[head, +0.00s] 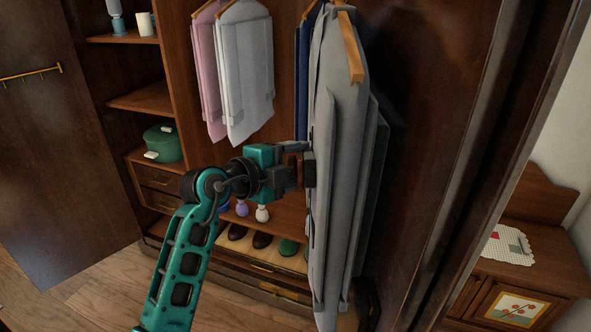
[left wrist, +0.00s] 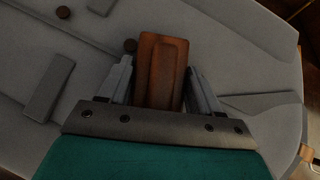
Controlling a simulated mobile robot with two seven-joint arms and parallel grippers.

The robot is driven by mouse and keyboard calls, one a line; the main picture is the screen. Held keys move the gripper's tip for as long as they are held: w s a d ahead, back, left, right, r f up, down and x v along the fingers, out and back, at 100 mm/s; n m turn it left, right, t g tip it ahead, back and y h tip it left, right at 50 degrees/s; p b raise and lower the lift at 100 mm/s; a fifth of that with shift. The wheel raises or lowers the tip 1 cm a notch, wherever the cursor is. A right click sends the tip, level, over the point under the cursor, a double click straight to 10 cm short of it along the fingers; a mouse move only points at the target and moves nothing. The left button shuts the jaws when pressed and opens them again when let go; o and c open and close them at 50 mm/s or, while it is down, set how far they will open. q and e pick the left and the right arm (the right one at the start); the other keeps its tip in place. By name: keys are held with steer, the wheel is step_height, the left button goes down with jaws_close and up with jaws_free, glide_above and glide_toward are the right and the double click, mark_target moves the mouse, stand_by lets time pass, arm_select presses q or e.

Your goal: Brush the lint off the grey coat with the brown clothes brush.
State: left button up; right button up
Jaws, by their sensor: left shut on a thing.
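The grey coat (head: 345,150) hangs on a wooden hanger at the right of the open armoire in the head view, and its cloth (left wrist: 245,45) fills most of the left wrist view. My left gripper (head: 302,165) is at the coat's left side. In the left wrist view the brown clothes brush (left wrist: 162,70) is between the two fingers of my left gripper (left wrist: 162,88), which is shut on it. The brush is over or against the coat; I cannot tell if it touches. Its bristles are hidden. I make out no lint. My right gripper is not in view.
A pink garment (head: 208,75) and a pale grey one (head: 245,80) hang to the left. Several shoes (head: 262,240) stand below on a rack. A green pot (head: 162,143) is on a left shelf. A cabinet (head: 530,270) stands at the right.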

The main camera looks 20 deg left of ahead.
mark_target(313, 179)
arm_select(q)
steer(key=shift+w+a, duration=0.3)
steer(key=shift+w, duration=0.35)
steer(key=shift+r, duration=1.1)
steer(key=shift+s+d, duration=0.8)
steer(key=shift+s, duration=0.8)
steer(key=shift+s+d, duration=0.75)
steer(key=shift+s, duration=0.9)
steer(key=shift+s+d, duration=0.8)
steer(key=shift+s, duration=0.8)
steer(key=s+a, duration=0.2)
steer(key=a, duration=0.3)
steer(key=shift+s+a, duration=0.3)
steer(key=a, duration=0.1)
steer(key=s+a, duration=0.1)
steer(key=shift+s+a, duration=0.1)
steer(key=shift+a, duration=0.3)
